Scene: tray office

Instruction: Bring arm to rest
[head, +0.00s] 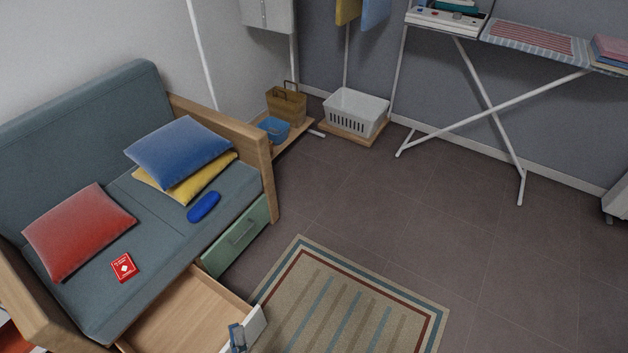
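My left gripper (237,337) shows small at the bottom edge, at the white front corner of an open, empty-looking wooden drawer (190,315) under the sofa. I cannot tell whether it touches the drawer front or whether its fingers are open or shut. Most of my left arm is out of the picture. My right gripper is not in view.
The grey-blue sofa (80,305) holds cushions, a blue case (204,207) and a red card box (123,267). A green drawer (237,236) sits beside the open one. A striped rug (345,305) lies in front. Floor towards the ironing board (535,45) is clear.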

